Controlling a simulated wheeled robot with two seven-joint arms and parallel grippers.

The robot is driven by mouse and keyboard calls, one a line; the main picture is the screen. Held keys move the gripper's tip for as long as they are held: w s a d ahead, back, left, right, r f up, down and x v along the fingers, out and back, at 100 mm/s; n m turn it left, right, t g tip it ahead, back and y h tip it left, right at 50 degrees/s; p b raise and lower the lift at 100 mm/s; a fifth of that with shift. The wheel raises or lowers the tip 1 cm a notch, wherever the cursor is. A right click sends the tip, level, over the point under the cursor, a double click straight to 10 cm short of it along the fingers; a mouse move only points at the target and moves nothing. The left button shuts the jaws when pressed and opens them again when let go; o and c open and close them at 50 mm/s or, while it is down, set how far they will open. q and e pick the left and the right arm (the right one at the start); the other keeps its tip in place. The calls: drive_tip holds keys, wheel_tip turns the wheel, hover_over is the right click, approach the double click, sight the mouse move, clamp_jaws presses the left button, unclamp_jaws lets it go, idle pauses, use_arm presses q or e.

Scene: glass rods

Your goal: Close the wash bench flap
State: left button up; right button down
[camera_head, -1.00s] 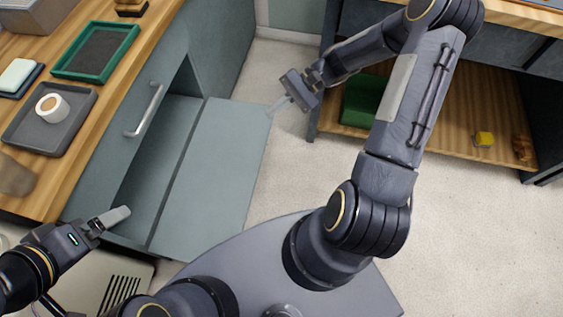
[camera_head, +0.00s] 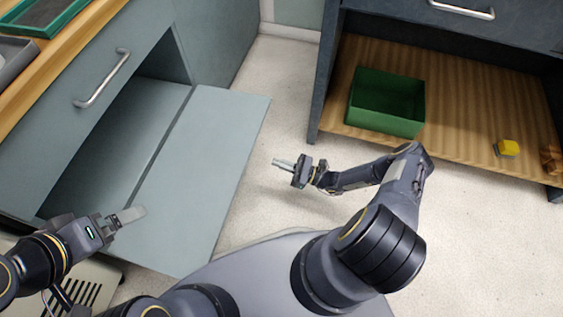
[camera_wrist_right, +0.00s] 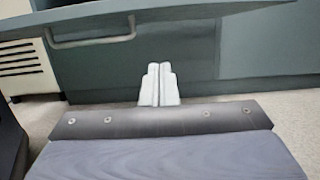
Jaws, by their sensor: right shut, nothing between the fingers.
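The wash bench flap (camera_head: 202,170) is a grey-green panel, folded down and standing out from the bench front, so the compartment (camera_head: 128,120) behind it is open. My right gripper (camera_head: 277,162) is shut and empty, just off the flap's outer edge, with its fingers toward the bench. In the right wrist view, its fingers (camera_wrist_right: 159,86) are together, below a grey-green panel edge (camera_wrist_right: 200,14) that looks like the flap seen nearly edge-on. My left gripper (camera_head: 132,214) appears over the flap's near part; its finger gap is not visible.
A bar handle (camera_head: 102,78) sits on the bench front above the opening. At right, a shelf unit holds a green bin (camera_head: 388,118) and a yellow block (camera_head: 507,148). Pale floor (camera_head: 285,90) between the units is clear.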

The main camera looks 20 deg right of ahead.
drive_tip(key=w+a+r+b, duration=0.1)
drive_tip(key=w+a+r, duration=0.3)
drive_tip(key=a+r, duration=0.1)
drive_tip(key=shift+a+r, duration=0.25)
drive_tip(key=shift+a, duration=0.15)
drive_tip(key=shift+w, duration=0.1)
